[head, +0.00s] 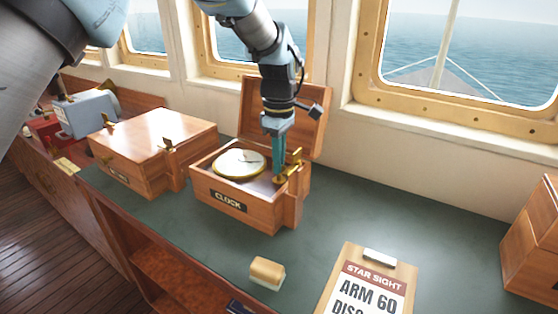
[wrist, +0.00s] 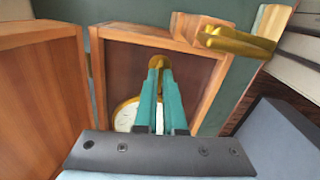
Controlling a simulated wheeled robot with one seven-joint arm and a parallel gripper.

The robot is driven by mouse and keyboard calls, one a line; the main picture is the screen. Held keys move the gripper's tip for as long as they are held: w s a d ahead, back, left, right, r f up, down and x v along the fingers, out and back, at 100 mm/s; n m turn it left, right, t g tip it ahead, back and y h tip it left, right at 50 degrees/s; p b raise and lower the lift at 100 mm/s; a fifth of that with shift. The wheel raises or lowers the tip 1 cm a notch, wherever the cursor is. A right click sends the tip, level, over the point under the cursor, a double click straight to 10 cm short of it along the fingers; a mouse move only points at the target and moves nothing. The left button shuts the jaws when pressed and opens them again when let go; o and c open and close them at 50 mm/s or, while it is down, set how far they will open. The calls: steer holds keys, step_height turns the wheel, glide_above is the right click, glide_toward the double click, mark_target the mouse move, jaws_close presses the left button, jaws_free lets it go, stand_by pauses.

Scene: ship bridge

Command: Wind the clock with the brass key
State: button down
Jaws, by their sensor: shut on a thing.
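The wooden clock box (head: 222,204), labelled CLOCK, stands on the green counter with its lid (head: 308,122) open at the back. The round pale clock dial (head: 238,163) lies face up inside; in the wrist view the dial (wrist: 124,115) is partly hidden by my fingers. My gripper (head: 279,174) points down into the right part of the box, its teal fingers shut on the brass key (wrist: 157,62). The key is mostly covered by the fingertips. I cannot tell whether it touches the box floor. It is beside the dial, apart from its centre.
A brass fitting (head: 294,163) stands on the box's right side, close to my fingers. A closed wooden box (head: 155,140) is just left. A beige block (head: 267,272) and a clipboard (head: 368,285) lie in front. Another wooden box (head: 535,240) is at far right. Counter between is clear.

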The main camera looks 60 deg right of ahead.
stand_by(0.3)
steer(key=c, duration=1)
jaws_free()
steer(key=shift+r, duration=0.15)
step_height(320, 180, up, 11)
steer(key=b, duration=0.3)
steer(key=shift+f, duration=0.2)
